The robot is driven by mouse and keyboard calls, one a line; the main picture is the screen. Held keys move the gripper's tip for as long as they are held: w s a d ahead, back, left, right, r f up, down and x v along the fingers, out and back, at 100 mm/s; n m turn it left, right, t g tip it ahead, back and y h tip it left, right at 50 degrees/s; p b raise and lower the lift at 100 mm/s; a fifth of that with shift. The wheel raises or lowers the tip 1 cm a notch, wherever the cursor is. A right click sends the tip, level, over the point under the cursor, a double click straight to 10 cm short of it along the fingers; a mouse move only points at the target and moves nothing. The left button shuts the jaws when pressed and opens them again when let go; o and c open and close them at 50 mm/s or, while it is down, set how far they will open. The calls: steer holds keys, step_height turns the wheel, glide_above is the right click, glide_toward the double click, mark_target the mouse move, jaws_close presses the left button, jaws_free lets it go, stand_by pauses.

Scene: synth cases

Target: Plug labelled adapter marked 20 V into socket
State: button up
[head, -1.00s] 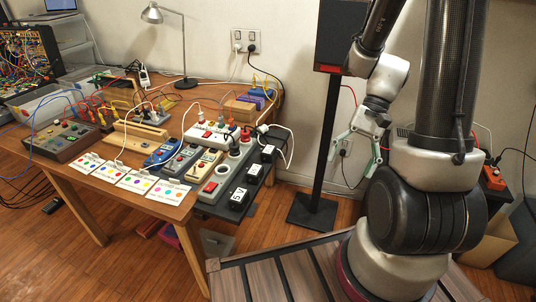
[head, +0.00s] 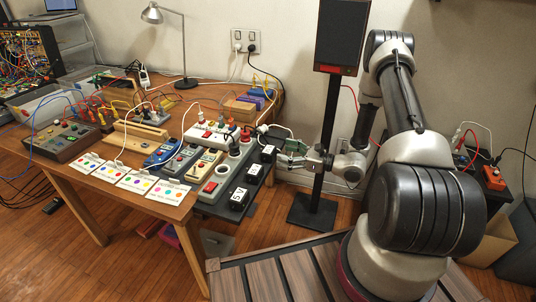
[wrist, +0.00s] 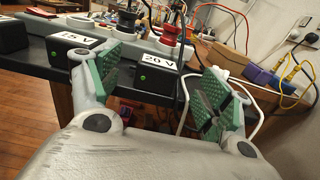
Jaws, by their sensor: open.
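The adapter marked 20 V (wrist: 157,80) is a black block with a white label and a green dot on its near face. It stands on a dark shelf (wrist: 120,75) along the table's right side, at the far end of a row (head: 268,156). In the wrist view it appears between my finger pads, just beyond them. My gripper (head: 288,153) is open and empty, its green pads (wrist: 168,78) apart. A 15 V adapter (wrist: 75,60) stands to its left, behind my left finger. A grey strip with round sockets (head: 222,172) lies beside the row; which socket is meant cannot be told.
Another black adapter (head: 240,199) stands at the near end of the row. White cables hang near my right finger. A speaker stand (head: 328,130) rises close to my arm. Several strips and label cards (head: 136,181) crowd the table.

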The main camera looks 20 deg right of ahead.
mark_target(274, 150)
steer(key=x, duration=0.7)
steer(key=shift+w+f, duration=0.15)
steer(key=shift+f, duration=0.05)
steer(key=c, duration=1.3)
